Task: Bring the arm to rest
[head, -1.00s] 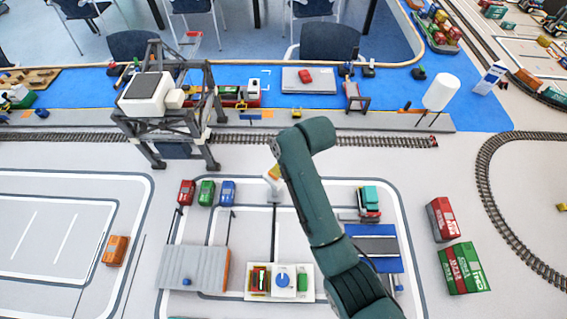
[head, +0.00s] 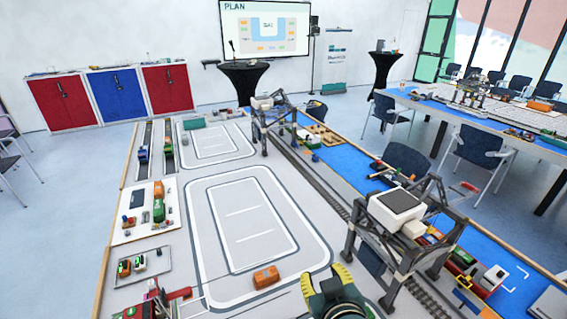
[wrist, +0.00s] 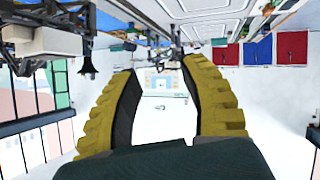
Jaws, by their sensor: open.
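My gripper (head: 327,284) shows at the bottom of the head view, with yellow ridged fingers and a dark green body. It is above the table, close to the left of the nearer gantry crane (head: 398,208). In the wrist view my gripper (wrist: 160,80) has its two yellow fingers spread apart with nothing between them. The gap looks out towards the far wall, and the wrist picture is upside down. Most of my arm is out of the head view.
A second gantry crane (head: 272,122) stands farther back. An orange vehicle (head: 266,277) sits on the white-lined road area left of my gripper. Railway track (head: 318,182) runs beside the cranes. The marked lots (head: 250,215) are mostly bare. Red and blue cabinets (head: 117,94) line the wall.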

